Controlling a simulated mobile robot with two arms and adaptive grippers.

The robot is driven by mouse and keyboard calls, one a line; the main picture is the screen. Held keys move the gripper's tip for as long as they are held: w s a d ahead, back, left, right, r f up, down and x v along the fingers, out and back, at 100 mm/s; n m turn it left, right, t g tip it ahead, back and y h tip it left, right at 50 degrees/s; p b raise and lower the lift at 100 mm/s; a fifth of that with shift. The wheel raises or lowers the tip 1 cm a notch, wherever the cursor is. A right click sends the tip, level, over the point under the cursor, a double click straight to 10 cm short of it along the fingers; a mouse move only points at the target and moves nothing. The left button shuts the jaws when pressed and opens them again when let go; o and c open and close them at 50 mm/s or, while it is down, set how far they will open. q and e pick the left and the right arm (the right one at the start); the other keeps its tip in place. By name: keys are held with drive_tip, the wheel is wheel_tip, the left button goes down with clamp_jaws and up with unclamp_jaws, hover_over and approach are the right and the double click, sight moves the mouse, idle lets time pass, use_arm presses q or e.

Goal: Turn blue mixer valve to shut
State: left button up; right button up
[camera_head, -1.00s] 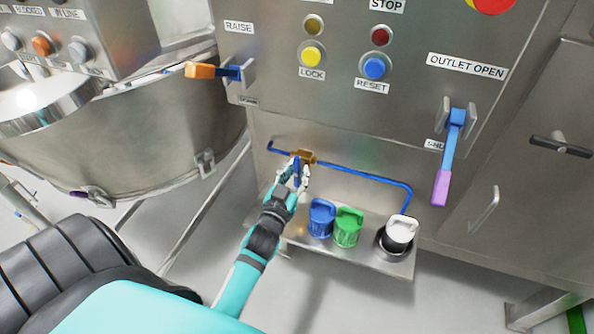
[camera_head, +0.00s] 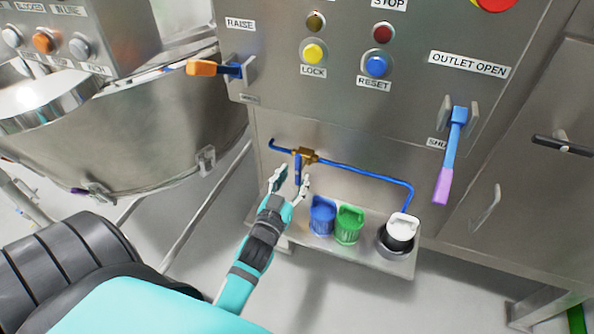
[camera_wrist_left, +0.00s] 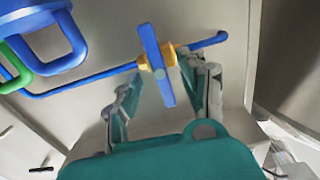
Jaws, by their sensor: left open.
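The blue valve handle (camera_head: 297,170) hangs down from a brass valve body (camera_head: 306,156) on a thin blue pipe (camera_head: 360,173). The handle lies across the pipe's line. My left gripper (camera_head: 291,184) is open just below the brass body, its fingers spread to either side of the handle's lower part, with no visible grip. In the left wrist view the handle (camera_wrist_left: 156,62) stands upright across the pipe (camera_wrist_left: 80,81), with the brass body (camera_wrist_left: 162,56) partly behind it. The open fingers of the left gripper (camera_wrist_left: 162,80) flank it with gaps. My right gripper is not in view.
A shelf (camera_head: 350,251) below holds a blue container (camera_head: 322,217), a green container (camera_head: 348,226) and a white-topped one (camera_head: 402,228). A blue lever with a pink end (camera_head: 443,186) hangs at right. An orange-ended lever (camera_head: 202,69) is at upper left, beside the bowl (camera_head: 130,140).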

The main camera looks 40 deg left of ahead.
use_arm(q)
drive_tip(key=v, duration=0.4)
drive_tip(key=shift+s, duration=0.1)
idle(0.4)
